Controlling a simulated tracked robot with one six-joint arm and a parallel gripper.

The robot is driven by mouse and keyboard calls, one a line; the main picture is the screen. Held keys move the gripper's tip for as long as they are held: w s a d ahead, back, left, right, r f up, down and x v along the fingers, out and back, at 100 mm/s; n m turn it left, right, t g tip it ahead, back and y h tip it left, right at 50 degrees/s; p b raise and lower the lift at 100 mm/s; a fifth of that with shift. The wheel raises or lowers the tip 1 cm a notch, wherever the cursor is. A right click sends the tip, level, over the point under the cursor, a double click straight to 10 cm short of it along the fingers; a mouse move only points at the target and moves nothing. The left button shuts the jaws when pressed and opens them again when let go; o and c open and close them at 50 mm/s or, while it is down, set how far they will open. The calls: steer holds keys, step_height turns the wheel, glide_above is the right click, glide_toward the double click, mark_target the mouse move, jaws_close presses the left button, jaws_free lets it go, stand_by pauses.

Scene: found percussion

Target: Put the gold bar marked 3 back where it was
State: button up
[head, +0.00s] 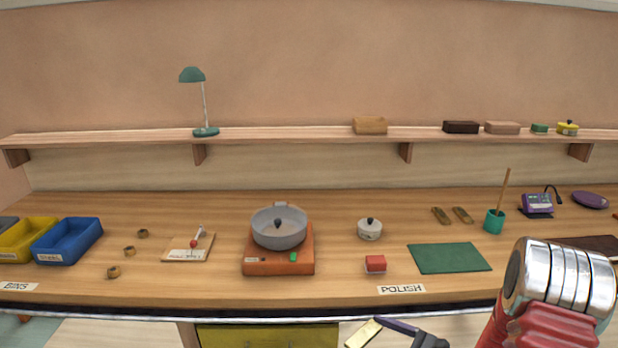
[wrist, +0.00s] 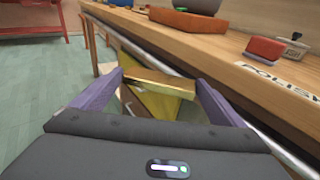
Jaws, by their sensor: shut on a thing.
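My gripper (wrist: 158,84) is shut on a gold bar (wrist: 162,79), which lies crosswise between the two purple fingers in the wrist view. In the head view my gripper (head: 388,325) and the bar's end (head: 362,334) show at the bottom, in front of the bench's front edge and below its top. No number can be read on the held bar.
A red block (head: 375,264), a white lidded pot (head: 370,229) and the POLISH label (head: 401,289) are near the bench front. A teal cup (head: 494,221) with a stick stands right of the bars. The bench edge (wrist: 230,105) runs close beside my gripper.

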steer(key=shift+a, duration=0.45)
steer(key=shift+r, duration=0.1)
steer(key=shift+w+a+r+m+t+h, duration=0.1)
steer(key=shift+w+a+m+t+h, duration=0.15)
steer(key=shift+m+t, duration=0.3)
steer(key=shift+a+r+m+t+h, duration=0.1)
steer(key=shift+a+m+t+h, duration=0.1)
steer(key=shift+m+t+h, duration=0.55)
steer(key=shift+d+m+t+h, duration=0.15)
steer(key=shift+m+t+h, duration=0.55)
steer(key=shift+h, duration=0.1)
steer(key=shift+s+d+f+m+t+h, duration=0.15)
steer(key=shift+d+m+h, duration=0.1)
steer(key=shift+h, duration=0.2)
steer(key=shift+s+d+f+m+t+h, duration=0.15)
steer(key=shift+m+h, duration=0.1)
steer(key=shift+h, duration=0.2)
steer(key=shift+a, duration=0.1)
